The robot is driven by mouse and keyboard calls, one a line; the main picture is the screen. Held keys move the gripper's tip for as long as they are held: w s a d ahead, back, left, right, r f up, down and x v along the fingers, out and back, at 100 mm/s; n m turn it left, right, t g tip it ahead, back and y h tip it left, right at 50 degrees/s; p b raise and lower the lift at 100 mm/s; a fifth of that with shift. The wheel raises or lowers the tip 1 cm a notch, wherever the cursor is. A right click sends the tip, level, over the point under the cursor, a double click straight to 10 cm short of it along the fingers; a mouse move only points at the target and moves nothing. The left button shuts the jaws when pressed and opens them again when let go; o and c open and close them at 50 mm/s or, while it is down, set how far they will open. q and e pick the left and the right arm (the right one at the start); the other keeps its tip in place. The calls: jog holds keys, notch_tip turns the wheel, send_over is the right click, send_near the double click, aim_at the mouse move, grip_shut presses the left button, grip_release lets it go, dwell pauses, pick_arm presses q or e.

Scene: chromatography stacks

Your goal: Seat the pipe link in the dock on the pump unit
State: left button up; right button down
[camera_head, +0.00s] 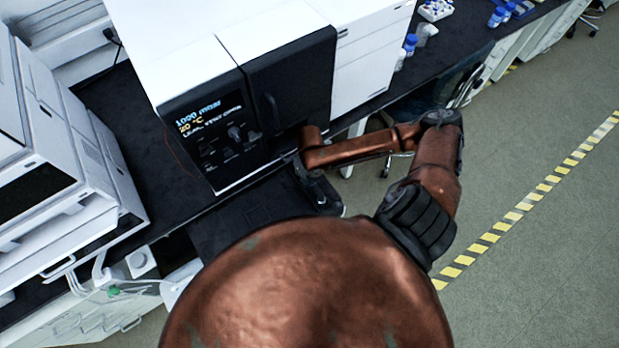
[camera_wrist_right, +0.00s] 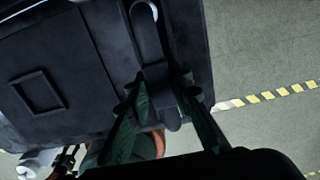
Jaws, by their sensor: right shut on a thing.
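The unit with the black front (camera_head: 185,125) and a lit display reading 1000 mbar and 20 °C stands on the dark bench; I take it for the pump unit. My right gripper (camera_head: 318,190) is low in front of it, beside a black box-like surface. In the right wrist view the two fingers of my right gripper (camera_wrist_right: 163,103) are closed around a small dark piece (camera_wrist_right: 157,78), probably the pipe link. It lies against or just over a black panel (camera_wrist_right: 75,45); I cannot tell whether they touch. The dock cannot be made out. My left gripper is out of view.
White instruments (camera_head: 60,150) stand at the left on the dark bench (camera_head: 135,120). Blue-capped bottles (camera_head: 409,45) and a vial rack (camera_head: 436,10) stand at the back right. The floor at the right is open, with a yellow-striped line (camera_head: 520,205).

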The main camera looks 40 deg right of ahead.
jog(key=shift+f, duration=0.2)
jog(key=c, duration=1.7)
grip_release()
jog(key=shift+o, duration=0.2)
notch_tip(320, 180, up, 12)
jog(key=shift+f, duration=0.1)
